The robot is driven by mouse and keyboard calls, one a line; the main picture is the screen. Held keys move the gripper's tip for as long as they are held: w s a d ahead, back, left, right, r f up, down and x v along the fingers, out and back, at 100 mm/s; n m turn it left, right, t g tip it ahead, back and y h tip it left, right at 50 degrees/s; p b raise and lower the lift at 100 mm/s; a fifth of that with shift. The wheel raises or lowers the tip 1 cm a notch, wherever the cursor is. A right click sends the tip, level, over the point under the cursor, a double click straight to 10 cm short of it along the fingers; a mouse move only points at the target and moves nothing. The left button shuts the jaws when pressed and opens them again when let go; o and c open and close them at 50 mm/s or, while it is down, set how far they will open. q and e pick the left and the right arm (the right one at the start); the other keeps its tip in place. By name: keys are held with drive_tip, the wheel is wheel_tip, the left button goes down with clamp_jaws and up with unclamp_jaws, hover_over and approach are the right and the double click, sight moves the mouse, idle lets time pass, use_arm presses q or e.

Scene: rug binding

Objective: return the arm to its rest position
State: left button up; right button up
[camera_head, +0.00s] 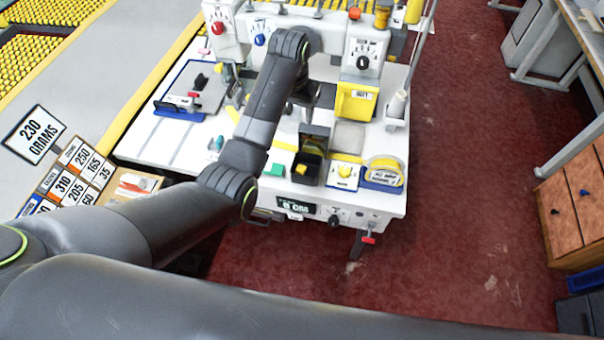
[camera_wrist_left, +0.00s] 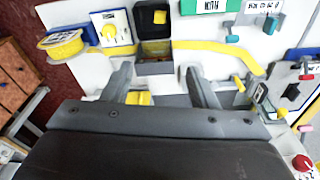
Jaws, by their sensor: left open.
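My left arm reaches in from the left over the white machine table (camera_head: 180,140). My left gripper (camera_head: 304,92) is partly hidden behind its own wrist in the head view, in front of the sewing machine's white body. In the left wrist view, my left gripper (camera_wrist_left: 160,84) shows two grey fingers spread apart with nothing held between them. Beyond the fingers is an open black box (camera_wrist_left: 153,45) with a yellow piece on its lid. My right gripper is not in view.
The black box (camera_head: 307,165), a yellow tape roll (camera_head: 384,168) and a knob plate (camera_head: 344,175) stand along the table's front. A blue-edged panel (camera_head: 188,92) lies left. A wooden drawer cabinet (camera_head: 578,195) is at right. Red floor (camera_head: 470,180) between is clear.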

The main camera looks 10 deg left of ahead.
use_arm(q)
drive_tip(key=shift+w, duration=0.1)
idle(0.3)
drive_tip(key=s+a+f+n+b, duration=0.1)
drive_tip(key=s+a+f+b, duration=0.3)
drive_tip(key=f, duration=1)
drive_tip(key=s+a+f+b, duration=0.1)
drive_tip(key=s+a+f, duration=0.2)
drive_tip(key=s+f, duration=0.7)
drive_tip(key=s+a+f+n+b, duration=0.1)
drive_tip(key=s+a+f+b, duration=0.15)
drive_tip(key=f, duration=1.45)
drive_tip(key=s+a+f+n+y+b, duration=0.1)
drive_tip(key=s+a+f+b, duration=0.15)
drive_tip(key=s+f, duration=0.65)
drive_tip(key=s+a+f+b, duration=0.2)
drive_tip(key=s+a+f, duration=0.2)
drive_tip(key=s+f, duration=0.45)
drive_tip(key=s+a+f+b, duration=0.1)
drive_tip(key=s+f, duration=0.1)
drive_tip(key=s, duration=0.7)
drive_tip(key=s+a+f+b, duration=0.1)
drive_tip(key=s+a+f, duration=0.1)
drive_tip(key=s, duration=0.8)
drive_tip(key=shift+s+a+n, duration=0.2)
drive_tip(key=shift+s+n, duration=0.05)
drive_tip(key=shift+n, duration=0.05)
